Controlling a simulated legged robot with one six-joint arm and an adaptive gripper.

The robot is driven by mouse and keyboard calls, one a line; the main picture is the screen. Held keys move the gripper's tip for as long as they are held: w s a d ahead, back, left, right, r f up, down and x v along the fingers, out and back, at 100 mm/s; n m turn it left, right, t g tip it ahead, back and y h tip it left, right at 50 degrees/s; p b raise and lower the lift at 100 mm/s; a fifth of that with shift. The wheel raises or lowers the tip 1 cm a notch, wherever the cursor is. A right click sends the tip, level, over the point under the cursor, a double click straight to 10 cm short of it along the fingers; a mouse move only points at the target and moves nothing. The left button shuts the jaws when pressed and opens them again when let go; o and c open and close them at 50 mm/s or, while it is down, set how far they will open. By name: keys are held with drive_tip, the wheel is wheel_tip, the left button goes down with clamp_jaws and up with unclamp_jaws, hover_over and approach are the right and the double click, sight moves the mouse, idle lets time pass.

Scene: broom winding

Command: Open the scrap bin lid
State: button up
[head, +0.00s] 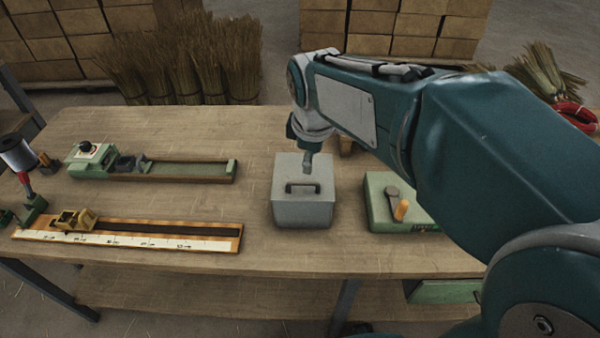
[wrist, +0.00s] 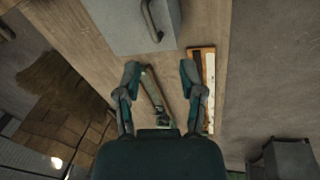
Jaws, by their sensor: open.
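The scrap bin (head: 303,212) is a grey metal box in the middle of the table, with its lid shut. A dark bar handle (head: 302,188) lies across the lid. In the wrist view the bin (wrist: 115,25) is at the top, and its handle (wrist: 151,20) shows near the top edge. My gripper (head: 308,164) hangs over the back part of the lid in the head view, its fingers partly hidden. In the wrist view my gripper (wrist: 161,72) has its two fingers spread apart with nothing between them. The fingers appear apart from the handle.
A green box with an orange-knobbed lever (head: 400,210) stands close right of the bin. A ruler board (head: 150,236) and a green slide fixture (head: 190,170) lie left. A spool (head: 17,152) stands far left. Bare table surrounds the bin's left and front sides.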

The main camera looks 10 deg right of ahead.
sight(302, 182)
drive_tip(key=w+f+n, duration=0.1)
drive_tip(key=f, duration=0.3)
drive_tip(key=w+f+n, duration=0.1)
drive_tip(key=w+f, duration=0.1)
drive_tip(key=f, duration=0.2)
drive_tip(key=w+f, duration=0.2)
drive_tip(key=f, duration=0.2)
drive_tip(key=shift+w+a+f+n+g, duration=0.1)
drive_tip(key=shift+w+a+n+g, duration=0.1)
drive_tip(key=shift+n+g, duration=0.15)
drive_tip(key=shift+c, duration=0.3)
clamp_jaws()
